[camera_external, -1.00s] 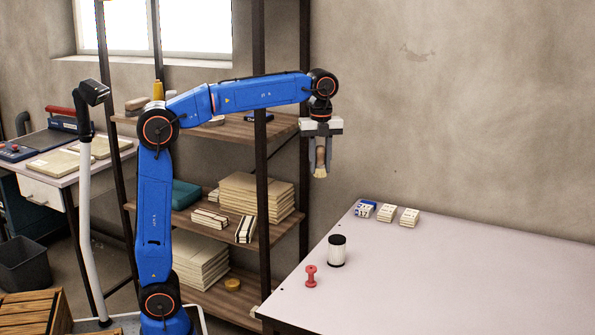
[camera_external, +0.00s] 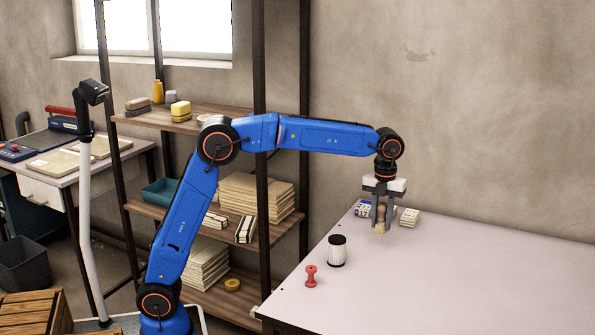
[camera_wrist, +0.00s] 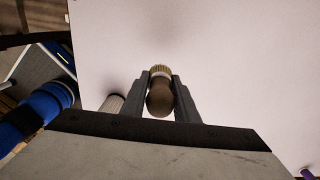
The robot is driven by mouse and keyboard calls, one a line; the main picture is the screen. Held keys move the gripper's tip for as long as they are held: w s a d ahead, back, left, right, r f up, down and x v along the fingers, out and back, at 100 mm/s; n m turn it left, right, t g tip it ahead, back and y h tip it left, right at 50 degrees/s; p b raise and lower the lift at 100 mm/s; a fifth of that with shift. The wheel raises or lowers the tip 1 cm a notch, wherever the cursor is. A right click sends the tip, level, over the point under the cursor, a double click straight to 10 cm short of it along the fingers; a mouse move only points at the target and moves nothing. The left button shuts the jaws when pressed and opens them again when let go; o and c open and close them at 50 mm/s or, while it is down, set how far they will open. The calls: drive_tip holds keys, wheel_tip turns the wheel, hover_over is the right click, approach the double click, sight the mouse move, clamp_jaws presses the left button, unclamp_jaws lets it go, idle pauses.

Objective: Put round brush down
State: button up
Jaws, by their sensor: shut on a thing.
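The round brush (camera_external: 380,227) is upright between the fingers of my gripper (camera_external: 383,220), which is shut on it. Its pale bristles point down over the far left part of the pale table (camera_external: 450,270). In the wrist view the brush (camera_wrist: 160,97) shows a rounded brown handle end and light bristles between the two dark fingers of my gripper (camera_wrist: 160,92). I cannot tell for certain whether the bristles touch the table, but they look a little above it.
A white cylinder with a black top (camera_external: 337,251) and a red spool-like piece (camera_external: 311,276) stand near the table's left edge. Small card stacks (camera_external: 409,217) lie near the back wall, partly behind my gripper.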

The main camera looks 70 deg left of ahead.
sight(383, 206)
drive_tip(key=shift+f, duration=3.75)
drive_tip(key=o, duration=1.1)
drive_tip(key=shift+f, duration=0.15)
drive_tip(key=shift+c, duration=0.2)
wheel_tip(383, 206, up, 12)
drive_tip(key=shift+f, duration=0.2)
drive_tip(key=shift+r, duration=0.4)
